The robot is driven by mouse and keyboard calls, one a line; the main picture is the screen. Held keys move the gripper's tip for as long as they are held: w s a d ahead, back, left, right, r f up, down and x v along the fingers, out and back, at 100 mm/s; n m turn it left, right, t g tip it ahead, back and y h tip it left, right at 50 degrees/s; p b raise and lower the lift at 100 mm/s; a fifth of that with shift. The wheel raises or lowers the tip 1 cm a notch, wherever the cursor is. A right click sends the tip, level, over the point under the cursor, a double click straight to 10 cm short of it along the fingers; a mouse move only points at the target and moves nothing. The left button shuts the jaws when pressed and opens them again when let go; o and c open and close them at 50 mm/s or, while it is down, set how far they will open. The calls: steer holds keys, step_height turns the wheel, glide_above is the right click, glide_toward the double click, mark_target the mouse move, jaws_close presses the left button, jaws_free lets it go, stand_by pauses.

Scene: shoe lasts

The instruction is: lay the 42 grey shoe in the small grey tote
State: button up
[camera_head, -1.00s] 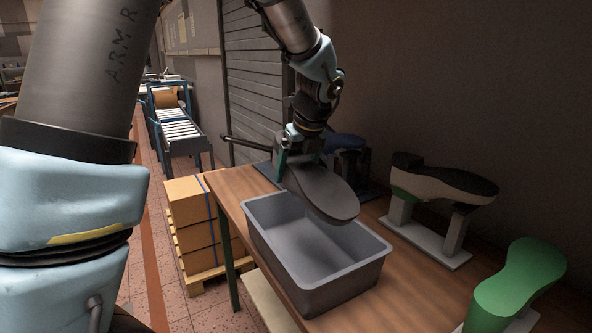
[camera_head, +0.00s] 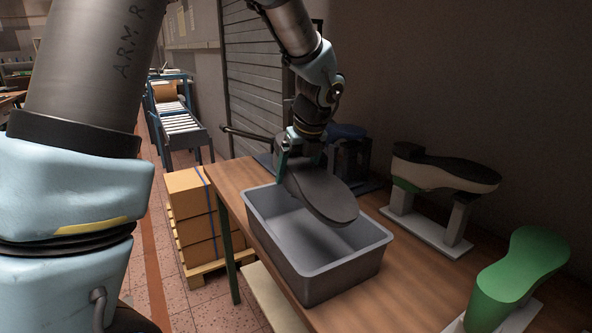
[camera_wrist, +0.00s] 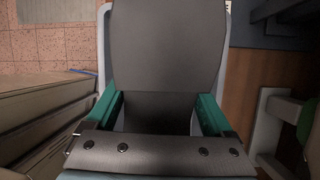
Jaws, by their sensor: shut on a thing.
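The grey shoe (camera_head: 322,192) hangs tilted from my gripper (camera_head: 297,150), its sole side up and its broad end toward the camera. It is above the small grey tote (camera_head: 345,272), over the far and right part of the opening. In the wrist view the grey shoe (camera_wrist: 166,45) fills the middle, between the green fingers of my gripper (camera_wrist: 155,112). My gripper is shut on the shoe. The tote's visible inside is empty; the shoe hides part of it. A strip of the tote's rim (camera_wrist: 104,45) shows beside the shoe in the wrist view.
The wooden table (camera_head: 236,178) carries a green shoe last (camera_head: 520,268) at the right and a black and cream shoe (camera_head: 445,172) on a white stand (camera_head: 455,230). A blue item (camera_head: 345,132) stands behind my gripper. Cardboard boxes (camera_head: 195,215) stand left of the table.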

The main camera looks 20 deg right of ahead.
mark_target(302, 165)
steer(key=shift+f+b, duration=1)
steer(key=shift+f, duration=1.05)
steer(key=o, duration=1.5)
steer(key=b+v, duration=0.1)
steer(key=v, duration=0.9)
steer(key=shift+s+r, duration=0.2)
steer(key=shift+r, duration=0.15)
